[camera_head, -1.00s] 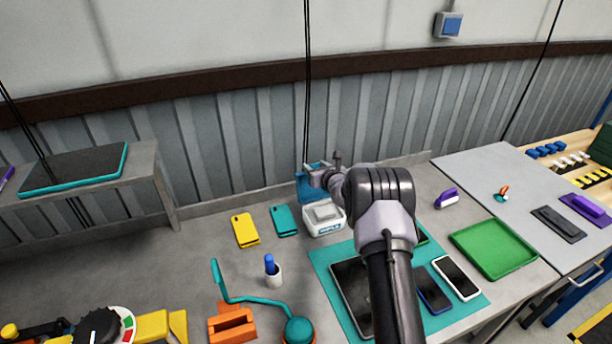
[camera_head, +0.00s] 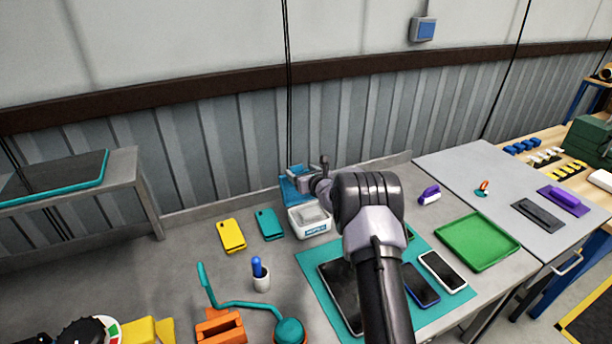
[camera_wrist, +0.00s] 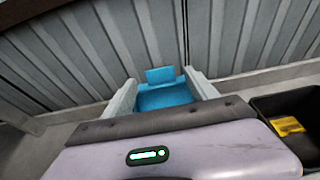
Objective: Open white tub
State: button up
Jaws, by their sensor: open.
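The white tub (camera_head: 309,227) with a blue-and-white label stands on the grey bench, left of my arm in the head view. Its top shows a paler grey inner area; I cannot tell whether that is a lid or the inside. My gripper (camera_head: 303,176) is behind and above the tub in the head view, partly hidden by my own wrist. In the wrist view my gripper (camera_wrist: 163,84) is open, with a blue object (camera_wrist: 165,96) showing between and beyond its pale fingers. I cannot tell whether they touch it. The white tub cannot be made out in the wrist view.
A yellow phone case (camera_head: 231,235) and a teal one (camera_head: 270,224) lie left of the tub. A teal mat (camera_head: 420,254) with devices and a green tray (camera_head: 477,242) lie to the right. A black bin (camera_wrist: 290,112) is beside my gripper. The corrugated wall stands close behind.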

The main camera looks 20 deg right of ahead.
jog(key=p+v, duration=0.1)
jog(key=v, duration=1.6)
jog(key=shift+a+r, duration=0.1)
jog(key=shift+r, duration=0.05)
